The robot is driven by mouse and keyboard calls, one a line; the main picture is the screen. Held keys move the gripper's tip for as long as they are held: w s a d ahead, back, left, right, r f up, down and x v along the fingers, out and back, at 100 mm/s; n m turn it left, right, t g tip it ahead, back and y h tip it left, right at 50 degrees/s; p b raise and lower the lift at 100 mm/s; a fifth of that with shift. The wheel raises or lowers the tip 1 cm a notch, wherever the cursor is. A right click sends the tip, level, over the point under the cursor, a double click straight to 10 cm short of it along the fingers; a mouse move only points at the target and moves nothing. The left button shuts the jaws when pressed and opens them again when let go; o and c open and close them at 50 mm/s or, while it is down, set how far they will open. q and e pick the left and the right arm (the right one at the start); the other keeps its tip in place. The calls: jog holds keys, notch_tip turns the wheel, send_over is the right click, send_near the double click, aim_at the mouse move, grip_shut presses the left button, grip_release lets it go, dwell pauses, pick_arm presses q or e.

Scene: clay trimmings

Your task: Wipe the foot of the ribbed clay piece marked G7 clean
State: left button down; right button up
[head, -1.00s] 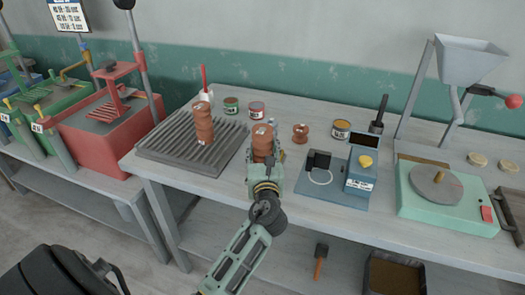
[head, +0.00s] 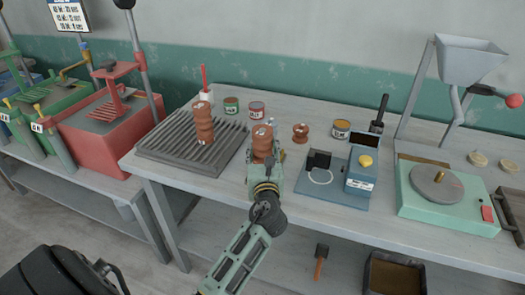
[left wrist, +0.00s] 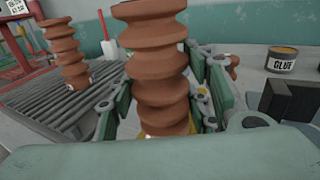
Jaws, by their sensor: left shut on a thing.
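A ribbed brown clay piece (head: 262,141) stands upright near the table's front edge. My left gripper (head: 265,160) is shut on its lower part; in the left wrist view the same clay piece (left wrist: 157,65) rises between the green fingers. A patch of yellow shows low behind it there, too hidden to identify. I cannot read G7 on either. The held piece's foot is mostly hidden. My right gripper is out of view.
A small brown spool-shaped piece (head: 300,133) and a glue can (head: 341,130) stand behind. A blue device (head: 360,170) with a yellow knob is close to the right of my gripper.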

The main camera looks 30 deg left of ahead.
pick_arm(q)
jog(key=shift+f, duration=0.25)
dwell(0.3)
dwell(0.4)
jog(key=shift+w, duration=0.15)
jog(key=shift+w+a+b, duration=0.15)
jog(key=shift+w, duration=0.45)
jog(key=shift+w+a+b, duration=0.15)
jog(key=shift+w, duration=0.4)
jog(key=shift+w+a+f+b, duration=0.1)
jog(key=shift+w+a+b, duration=0.1)
jog(key=shift+w, duration=0.65)
jog(key=shift+w+a+r+b, duration=0.1)
jog(key=shift+w+a+b, duration=0.1)
jog(key=shift+w, duration=0.65)
jog(key=shift+w+a+f+b, duration=0.1)
jog(key=shift+w+a, duration=0.1)
jog(key=shift+w, duration=0.65)
jog(key=shift+s, duration=0.1)
